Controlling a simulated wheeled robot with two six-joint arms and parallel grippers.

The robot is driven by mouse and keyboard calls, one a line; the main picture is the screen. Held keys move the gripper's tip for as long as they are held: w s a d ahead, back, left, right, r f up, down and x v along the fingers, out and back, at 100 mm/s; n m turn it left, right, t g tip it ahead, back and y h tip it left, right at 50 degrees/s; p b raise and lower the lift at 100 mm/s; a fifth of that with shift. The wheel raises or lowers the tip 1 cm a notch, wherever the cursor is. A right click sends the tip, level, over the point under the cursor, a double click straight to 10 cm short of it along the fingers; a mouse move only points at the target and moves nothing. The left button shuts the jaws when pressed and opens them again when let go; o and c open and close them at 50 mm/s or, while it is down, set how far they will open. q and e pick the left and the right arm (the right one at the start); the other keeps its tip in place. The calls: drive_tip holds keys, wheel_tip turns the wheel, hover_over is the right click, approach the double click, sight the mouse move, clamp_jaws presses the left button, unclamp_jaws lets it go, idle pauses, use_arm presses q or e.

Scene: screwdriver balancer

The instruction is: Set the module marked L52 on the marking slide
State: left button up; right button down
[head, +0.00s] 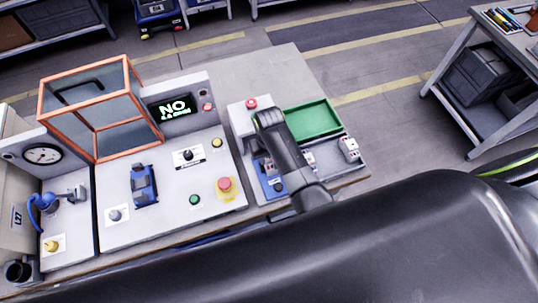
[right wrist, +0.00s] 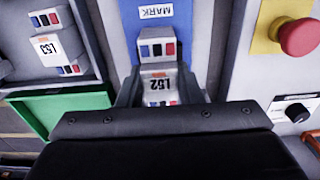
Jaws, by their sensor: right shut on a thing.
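The module marked L52 (right wrist: 160,85) is a pale block with dark, red and blue squares at its ends. My right gripper (right wrist: 160,90) is shut on it, one finger on each side. In the right wrist view the module is over the blue marking slide (right wrist: 188,30), which bears the word MARK; I cannot tell whether it touches the slide. In the head view the slide (head: 272,187) is partly hidden by my right wrist, which also hides most of the gripper and module. My left gripper is not in view.
A module marked L53 (right wrist: 55,45) lies in a grey tray beside the slide. Another pale module (head: 348,148) lies at the tray's right. A green tray (head: 312,118) is behind. A red emergency button (head: 225,184) and a screen reading NO (head: 172,106) are to the left.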

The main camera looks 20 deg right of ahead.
drive_tip(key=shift+f, duration=0.65)
idle(0.8)
drive_tip(key=shift+w, duration=0.1)
idle(0.4)
drive_tip(key=c, duration=1.3)
unclamp_jaws()
drive_tip(key=o, duration=0.4)
